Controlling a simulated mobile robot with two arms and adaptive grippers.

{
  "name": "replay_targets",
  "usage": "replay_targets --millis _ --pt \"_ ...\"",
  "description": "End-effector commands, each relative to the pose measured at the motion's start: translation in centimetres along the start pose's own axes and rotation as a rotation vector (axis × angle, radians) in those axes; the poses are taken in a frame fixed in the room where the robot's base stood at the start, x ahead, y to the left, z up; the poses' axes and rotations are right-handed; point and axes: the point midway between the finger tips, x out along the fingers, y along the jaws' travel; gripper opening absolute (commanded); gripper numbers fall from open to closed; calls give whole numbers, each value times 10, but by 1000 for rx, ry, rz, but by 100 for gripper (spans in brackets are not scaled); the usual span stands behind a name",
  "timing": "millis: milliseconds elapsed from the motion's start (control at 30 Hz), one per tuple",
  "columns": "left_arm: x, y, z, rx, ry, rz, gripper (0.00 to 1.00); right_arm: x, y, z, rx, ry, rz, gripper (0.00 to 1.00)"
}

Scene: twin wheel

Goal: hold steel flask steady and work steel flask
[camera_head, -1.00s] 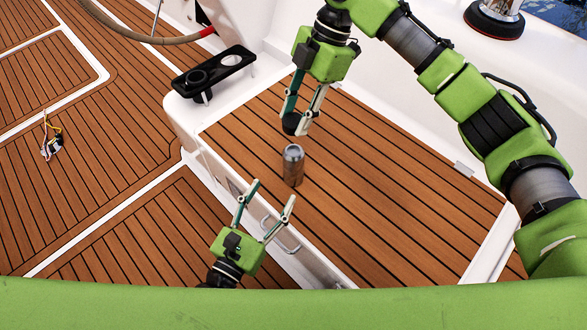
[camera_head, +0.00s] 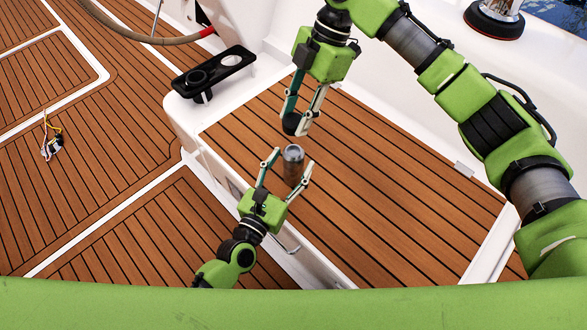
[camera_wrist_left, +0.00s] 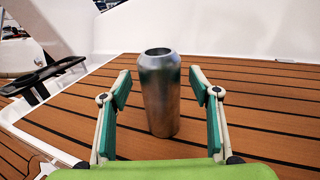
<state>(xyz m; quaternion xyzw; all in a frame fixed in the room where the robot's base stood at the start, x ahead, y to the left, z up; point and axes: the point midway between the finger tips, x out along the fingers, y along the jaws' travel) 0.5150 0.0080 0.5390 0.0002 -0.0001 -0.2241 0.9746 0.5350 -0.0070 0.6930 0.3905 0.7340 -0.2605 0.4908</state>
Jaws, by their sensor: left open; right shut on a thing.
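The steel flask (camera_head: 293,168) stands upright on the wooden deck. In the left wrist view the flask (camera_wrist_left: 158,95) shows an open, dark mouth at its top. My left gripper (camera_head: 291,160) is open, with its fingertips on either side of the flask. In the left wrist view there is a gap between each finger and the flask. My right gripper (camera_head: 300,119) is above and behind the flask, shut on a small black round piece (camera_head: 291,124) that looks like a cap. The black piece is apart from the flask.
A black cup holder tray (camera_head: 213,73) stands at the back left of the raised deck. A small bundle of wires (camera_head: 53,143) lies on the lower deck at the far left. The raised deck (camera_head: 400,210) right of the flask is clear.

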Motion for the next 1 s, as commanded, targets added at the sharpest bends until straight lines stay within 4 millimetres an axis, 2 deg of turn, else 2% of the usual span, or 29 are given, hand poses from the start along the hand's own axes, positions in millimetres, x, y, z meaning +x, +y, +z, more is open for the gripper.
replay_targets --millis 200,500,700,733,867,1000 --pt "15 0 0 -2 1 0 56 0 0 0 0 0 0 18" --pt "16 0 0 -1 1 0 56 0 0 0 0 0 0 18" --pt "16 0 0 -1 1 0 4 0 0 0 0 0 0 18" --pt "16 0 0 -1 1 0 0 0 0 0 0 0 0 18" --pt "16 0 0 -1 1 0 0 2 0 1 0 1 -1 18" --pt "16 0 0 -1 1 0 0 17 -1 6 0 4 -3 18"
